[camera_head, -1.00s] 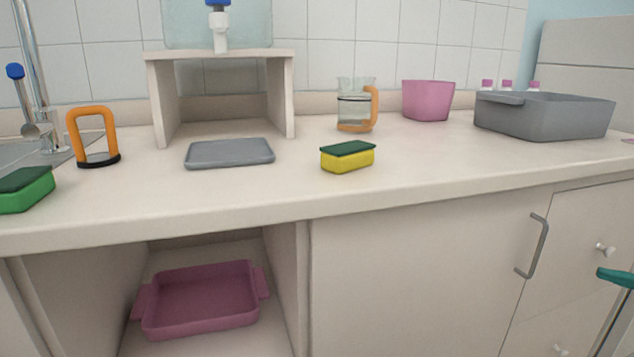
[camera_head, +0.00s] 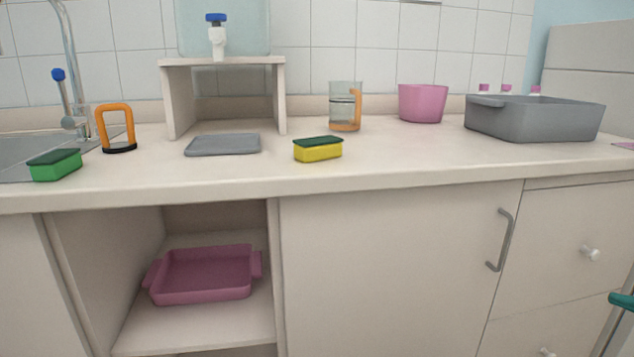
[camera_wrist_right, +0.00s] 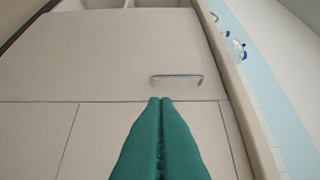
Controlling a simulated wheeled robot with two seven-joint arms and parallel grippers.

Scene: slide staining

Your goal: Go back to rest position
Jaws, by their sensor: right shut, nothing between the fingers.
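My right gripper shows as a teal fingertip (camera_head: 622,301) at the right edge of the head view, in front of the drawers and away from the counter. In the right wrist view my right gripper (camera_wrist_right: 160,99) has its two teal fingers together with nothing between them. The fingers point toward a cabinet door with a grey handle (camera_wrist_right: 177,80) and appear apart from it. My left gripper is not in the head view.
The counter (camera_head: 400,160) holds a yellow sponge (camera_head: 318,150), a green sponge (camera_head: 56,165), a grey tray (camera_head: 223,145), a glass jug (camera_head: 345,108), a pink pot (camera_head: 422,103) and a grey basin (camera_head: 535,119). A pink dish (camera_head: 203,290) sits in the open cabinet below.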

